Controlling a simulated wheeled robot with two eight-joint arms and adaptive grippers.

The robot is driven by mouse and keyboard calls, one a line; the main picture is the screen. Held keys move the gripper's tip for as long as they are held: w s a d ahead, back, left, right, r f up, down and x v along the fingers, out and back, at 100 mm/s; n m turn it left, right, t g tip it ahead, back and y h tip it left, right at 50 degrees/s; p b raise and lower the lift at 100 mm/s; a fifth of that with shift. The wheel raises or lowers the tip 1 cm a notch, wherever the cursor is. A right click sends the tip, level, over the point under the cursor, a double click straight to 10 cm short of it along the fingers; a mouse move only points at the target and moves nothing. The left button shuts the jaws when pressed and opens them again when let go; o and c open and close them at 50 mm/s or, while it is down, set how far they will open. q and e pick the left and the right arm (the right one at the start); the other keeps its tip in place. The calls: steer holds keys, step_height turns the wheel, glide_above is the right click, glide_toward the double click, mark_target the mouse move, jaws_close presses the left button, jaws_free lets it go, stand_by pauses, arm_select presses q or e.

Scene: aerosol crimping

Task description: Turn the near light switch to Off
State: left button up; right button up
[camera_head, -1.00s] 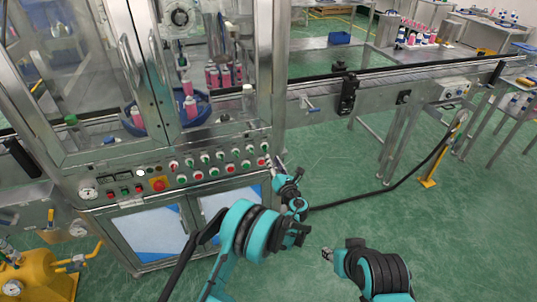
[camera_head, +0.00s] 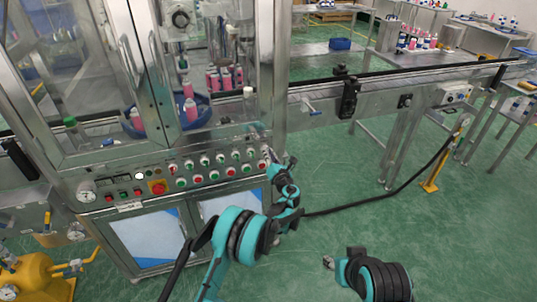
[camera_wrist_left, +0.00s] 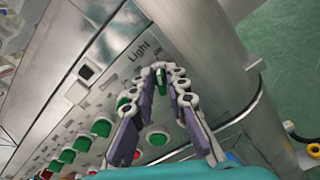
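The near light switch (camera_wrist_left: 161,79) is a green knob beside the printed word "Light" in the left wrist view, at the end of the control panel (camera_wrist_left: 98,100). My left gripper (camera_wrist_left: 165,74) is open, with one finger on each side of the knob. I cannot tell whether the pads touch it. In the head view my left gripper (camera_head: 269,156) is at the right end of the panel and hides the switch there. My right gripper (camera_head: 328,262) is small, over the floor at bottom centre, away from the panel; its opening is unclear.
Rows of red and green buttons (camera_head: 218,160) run along the panel beside the switch. A red emergency button (camera_head: 157,187) is farther left. A steel post (camera_wrist_left: 205,50) stands close to the right of my left gripper. Green floor (camera_head: 340,175) is open to the right.

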arm_select(q)
steer(key=shift+n, duration=0.3)
jaws_close()
steer(key=n, duration=0.3)
steer(key=n+b, duration=0.1)
steer(key=n, duration=0.3)
steer(key=n+b, duration=0.1)
steer(key=n, duration=0.3)
steer(key=shift+s+a, duration=0.1)
steer(key=shift+a, duration=0.25)
steer(key=shift+n, duration=0.3)
steer(key=o, duration=0.6)
jaws_free()
